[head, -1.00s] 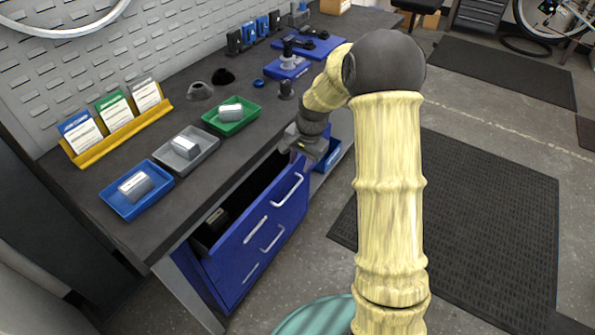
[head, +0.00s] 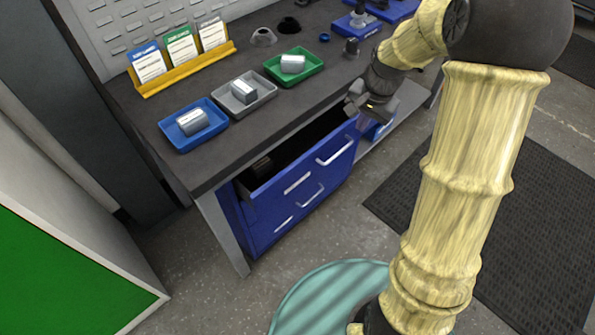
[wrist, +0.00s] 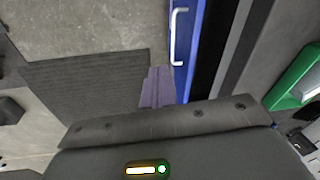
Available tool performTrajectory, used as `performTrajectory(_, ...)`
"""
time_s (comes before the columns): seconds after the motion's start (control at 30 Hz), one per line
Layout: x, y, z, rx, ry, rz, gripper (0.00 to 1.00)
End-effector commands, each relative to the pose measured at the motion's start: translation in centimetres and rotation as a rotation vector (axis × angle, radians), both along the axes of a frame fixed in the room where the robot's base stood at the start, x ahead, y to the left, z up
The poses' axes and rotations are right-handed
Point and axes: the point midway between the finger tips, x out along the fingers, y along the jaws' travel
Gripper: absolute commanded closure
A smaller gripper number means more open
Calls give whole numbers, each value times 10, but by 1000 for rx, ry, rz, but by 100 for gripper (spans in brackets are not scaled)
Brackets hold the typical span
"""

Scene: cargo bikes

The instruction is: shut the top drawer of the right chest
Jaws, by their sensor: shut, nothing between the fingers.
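A blue chest (head: 237,221) stands under the workbench. Its top drawer (head: 318,168) is pulled out, with a silver handle (head: 335,150) on its front and a dark interior showing behind. My gripper (head: 364,118) is near the drawer's right front corner, below the bench edge. In the wrist view, the purple-grey fingers (wrist: 157,88) are together and empty, close beside the blue drawer front (wrist: 186,50). The dark gap of the open drawer shows just right of that front. Whether the fingers touch the drawer is not clear.
The workbench (head: 190,168) carries blue, grey and green trays (head: 295,66) and a yellow card rack (head: 185,68). A dark object lies inside the drawer. A dark mat (head: 540,215) covers floor at right. A green-faced panel (head: 60,280) stands at left.

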Motion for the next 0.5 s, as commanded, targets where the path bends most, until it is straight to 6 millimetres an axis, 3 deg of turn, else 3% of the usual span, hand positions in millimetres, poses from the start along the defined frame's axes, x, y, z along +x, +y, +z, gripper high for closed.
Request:
performTrajectory(0.3, -129, 0, 12, -149, -78, 418, 100)
performTrajectory(0.4, -157, -1, 11, -176, -93, 509, 100)
performTrajectory(0.5, -172, -1, 9, -189, -99, 558, 100)
